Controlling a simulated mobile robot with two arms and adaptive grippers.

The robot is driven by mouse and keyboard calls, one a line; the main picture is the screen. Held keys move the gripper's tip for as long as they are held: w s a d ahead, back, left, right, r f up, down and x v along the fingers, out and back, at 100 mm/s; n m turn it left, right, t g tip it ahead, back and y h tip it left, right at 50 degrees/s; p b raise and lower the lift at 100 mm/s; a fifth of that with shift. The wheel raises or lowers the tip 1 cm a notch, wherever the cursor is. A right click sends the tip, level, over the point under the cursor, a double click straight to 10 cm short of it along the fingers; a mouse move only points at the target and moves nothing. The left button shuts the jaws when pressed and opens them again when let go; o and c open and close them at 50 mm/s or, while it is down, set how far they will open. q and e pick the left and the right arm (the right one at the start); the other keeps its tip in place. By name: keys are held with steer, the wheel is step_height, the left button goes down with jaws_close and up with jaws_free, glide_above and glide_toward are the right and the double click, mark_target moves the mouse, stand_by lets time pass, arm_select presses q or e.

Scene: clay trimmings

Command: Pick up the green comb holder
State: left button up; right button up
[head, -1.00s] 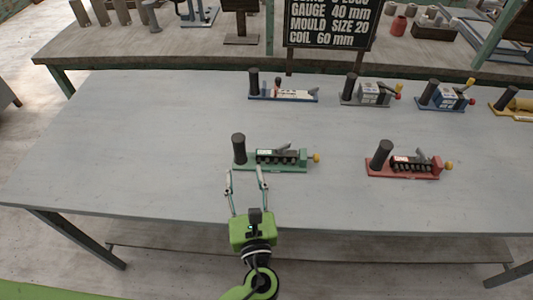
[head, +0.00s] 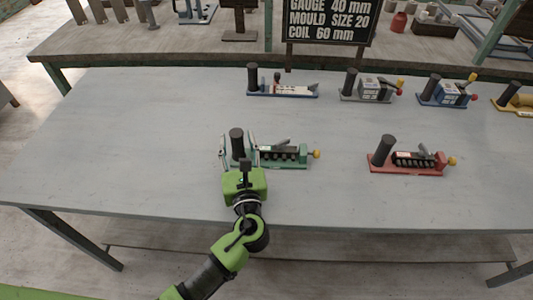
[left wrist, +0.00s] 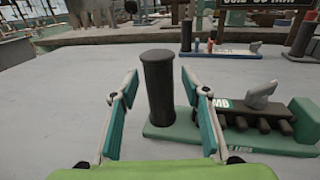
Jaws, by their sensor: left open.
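The green comb holder (head: 284,157) stands on the grey table, with a dark upright cylinder at its left end, a row of black teeth and a yellow knob at its right end. In the left wrist view its green base (left wrist: 275,141) runs off to the right. My left gripper (head: 238,146) is open, with one finger on each side of the black cylinder (left wrist: 158,85). The cylinder stands between the fingers with gaps on both sides. The gripper body hides part of the holder's left end in the head view. My right gripper is not in view.
A red holder (head: 405,170) of like shape stands to the right. A blue-and-white one (head: 290,91), a grey one (head: 368,98), a blue one (head: 446,102) and a yellow one (head: 518,106) line the far side. The table's left part (head: 120,140) is clear.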

arm_select(q)
jaws_close()
steer(key=shift+r, duration=0.1)
steer(key=shift+r, duration=0.1)
